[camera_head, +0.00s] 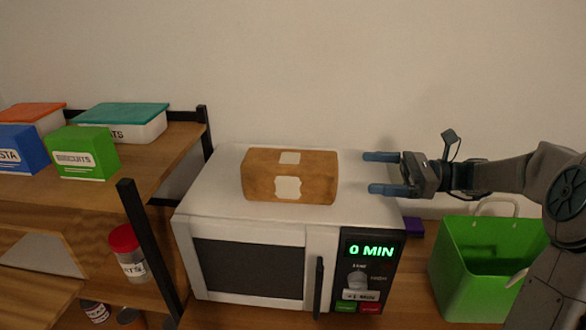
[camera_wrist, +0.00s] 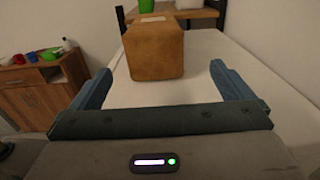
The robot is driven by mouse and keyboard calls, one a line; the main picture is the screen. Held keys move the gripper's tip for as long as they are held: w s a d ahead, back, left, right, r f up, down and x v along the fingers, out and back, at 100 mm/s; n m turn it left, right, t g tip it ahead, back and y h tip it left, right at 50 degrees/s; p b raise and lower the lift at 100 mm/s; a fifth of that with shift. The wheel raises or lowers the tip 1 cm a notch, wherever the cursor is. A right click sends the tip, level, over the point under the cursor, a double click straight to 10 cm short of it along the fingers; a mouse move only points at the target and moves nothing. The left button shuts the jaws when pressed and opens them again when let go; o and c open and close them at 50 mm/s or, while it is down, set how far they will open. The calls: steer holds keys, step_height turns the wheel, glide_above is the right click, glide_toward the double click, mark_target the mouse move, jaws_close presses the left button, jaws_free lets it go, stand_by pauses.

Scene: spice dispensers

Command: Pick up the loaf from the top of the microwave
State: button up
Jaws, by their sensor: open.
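The loaf (camera_head: 312,178) is a brown block with white label patches, lying on the white top of the microwave (camera_head: 215,205). My gripper (camera_head: 366,173) is to the right of the loaf, open, with its two blue fingers pointing left towards it. A clear gap separates the fingertips from the loaf's right end. In the wrist view the loaf (camera_wrist: 155,52) stands ahead, between the lines of the two fingers (camera_wrist: 162,80), a little left of the middle. Nothing is held.
A wooden shelf (camera_head: 175,150) with black posts stands left, holding a green biscuits box (camera_head: 85,155) and other containers. A green bin (camera_head: 455,280) stands right, under my arm. A wall is behind. The microwave top around the loaf is clear.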

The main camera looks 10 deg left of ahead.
mark_target(315, 171)
steer(key=a, duration=0.4)
steer(key=s+a+p, duration=0.1)
steer(key=a, duration=0.8)
steer(key=shift+s+a, duration=0.1)
steer(key=shift+s, duration=0.2)
steer(key=shift+c, duration=0.3)
steer(key=c, duration=1)
